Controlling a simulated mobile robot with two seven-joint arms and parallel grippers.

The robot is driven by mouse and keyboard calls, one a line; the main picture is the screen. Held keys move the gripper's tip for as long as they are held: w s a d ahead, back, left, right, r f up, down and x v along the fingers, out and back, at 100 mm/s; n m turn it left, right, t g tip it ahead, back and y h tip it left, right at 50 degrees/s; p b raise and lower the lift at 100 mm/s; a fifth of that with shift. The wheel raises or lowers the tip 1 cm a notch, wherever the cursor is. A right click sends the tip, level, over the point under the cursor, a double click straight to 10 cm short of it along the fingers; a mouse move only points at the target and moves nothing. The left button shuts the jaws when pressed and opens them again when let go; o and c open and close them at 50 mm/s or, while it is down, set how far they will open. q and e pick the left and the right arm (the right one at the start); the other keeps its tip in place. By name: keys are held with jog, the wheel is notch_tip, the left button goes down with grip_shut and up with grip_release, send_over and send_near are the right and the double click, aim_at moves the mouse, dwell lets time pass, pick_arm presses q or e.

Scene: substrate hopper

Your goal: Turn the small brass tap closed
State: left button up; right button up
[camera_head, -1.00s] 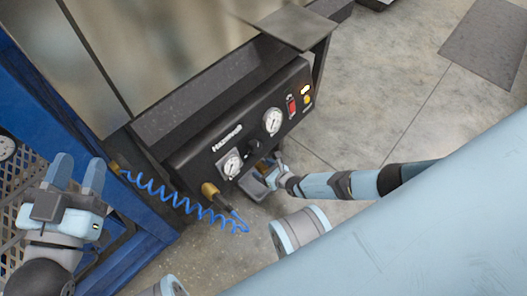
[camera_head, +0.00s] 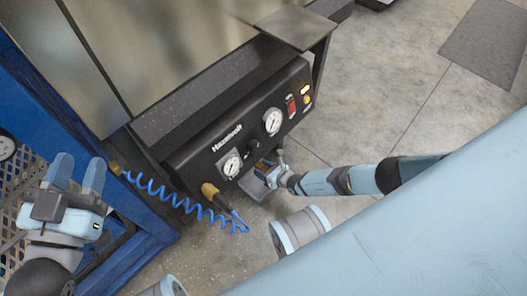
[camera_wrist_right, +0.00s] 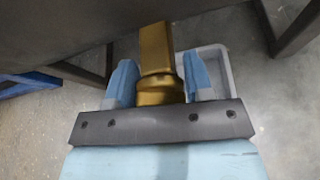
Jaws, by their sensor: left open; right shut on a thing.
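The small brass tap (camera_wrist_right: 155,48) stands between the two blue fingers of my right gripper (camera_wrist_right: 160,82) in the right wrist view, its flat lever pointing up the picture and its rounded base lower down. My right gripper is shut on it. In the head view my right gripper (camera_head: 271,170) is at the lower edge of the black control panel (camera_head: 195,158); the tap is mostly hidden there. My left gripper (camera_head: 77,173) is open and empty at the left, in front of the blue frame.
The panel carries two gauges (camera_head: 273,121), a black knob (camera_head: 254,146) and a red switch (camera_head: 291,107). A coiled blue hose (camera_head: 180,199) hangs beside a brass fitting (camera_head: 209,190). A grey tray (camera_wrist_right: 213,68) lies beyond my right fingers. Concrete floor is open at right.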

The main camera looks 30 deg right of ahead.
jog(key=shift+a, duration=0.15)
pick_arm(q)
jog(key=shift+s+a, duration=0.1)
pick_arm(e)
jog(key=o, duration=0.9)
jog(key=shift+s, duration=0.1)
jog(key=shift+s+d+r, duration=0.2)
jog(key=shift+d, duration=0.05)
jog(key=p+v, duration=0.2)
jog(key=v, duration=0.1)
jog(key=shift+r, duration=0.15)
jog(key=p, duration=0.4)
send_near(266, 170)
jog(key=shift+s, duration=1.2)
pick_arm(q)
jog(key=s+d+n+g, duration=0.1)
jog(key=n, duration=0.1)
jog(key=s+f+n+g, duration=0.1)
jog(key=shift+s+d+n+y, duration=0.25)
jog(key=shift+d+n+y, duration=0.15)
pick_arm(e)
jog(key=shift+d+r, duration=0.35)
jog(key=shift+c, duration=0.3)
